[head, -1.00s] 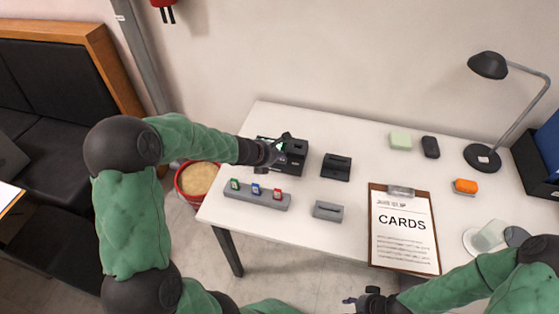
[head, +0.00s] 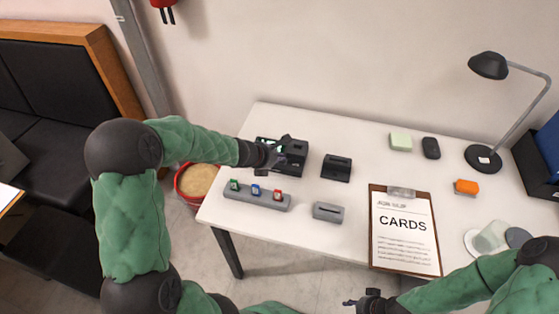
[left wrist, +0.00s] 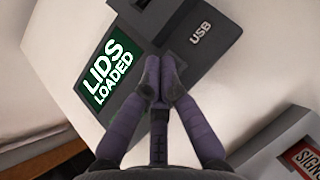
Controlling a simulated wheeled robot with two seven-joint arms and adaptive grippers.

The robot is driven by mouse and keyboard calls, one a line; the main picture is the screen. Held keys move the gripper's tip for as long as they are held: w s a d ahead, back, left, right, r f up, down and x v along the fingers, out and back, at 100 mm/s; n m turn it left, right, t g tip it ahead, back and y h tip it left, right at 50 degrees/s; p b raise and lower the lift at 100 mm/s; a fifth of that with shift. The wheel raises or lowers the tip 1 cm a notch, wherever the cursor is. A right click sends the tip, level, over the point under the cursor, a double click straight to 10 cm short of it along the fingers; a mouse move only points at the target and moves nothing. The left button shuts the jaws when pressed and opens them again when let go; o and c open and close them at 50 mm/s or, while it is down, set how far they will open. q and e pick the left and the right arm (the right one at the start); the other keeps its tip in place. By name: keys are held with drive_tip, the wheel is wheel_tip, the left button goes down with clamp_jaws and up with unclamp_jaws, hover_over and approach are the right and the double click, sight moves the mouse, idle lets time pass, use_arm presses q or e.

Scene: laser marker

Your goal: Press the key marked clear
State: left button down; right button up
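The dark laser marker (head: 297,160) stands at the back left of the white table, partly covered by my left gripper (head: 283,146). In the left wrist view, its green screen (left wrist: 108,78) reads "LIDS LOADED", and a grey part (left wrist: 202,36) is marked "USB". My left gripper also shows there (left wrist: 161,68), with its fingertips together and nothing held, over the machine beside the screen. I cannot tell whether they touch it. No key marked clear can be read in either view. My right gripper (head: 362,302) is at the bottom, before the table; its fingers are too small to judge.
A grey rack (head: 256,203) holds green, blue and red pieces in front of the marker. A black holder (head: 336,167), a grey slotted block (head: 328,211) and a clipboard (head: 404,260) reading "CARDS" lie to the right. A lamp (head: 489,66) stands at the far right.

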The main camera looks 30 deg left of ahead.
idle(0.6)
use_arm(q)
drive_tip(key=shift+r+p, duration=0.65)
drive_tip(key=shift+r, duration=0.05)
wheel_tip(320, 180, up, 5)
drive_tip(key=p, duration=0.4)
drive_tip(key=shift+p, duration=0.3)
idle(0.5)
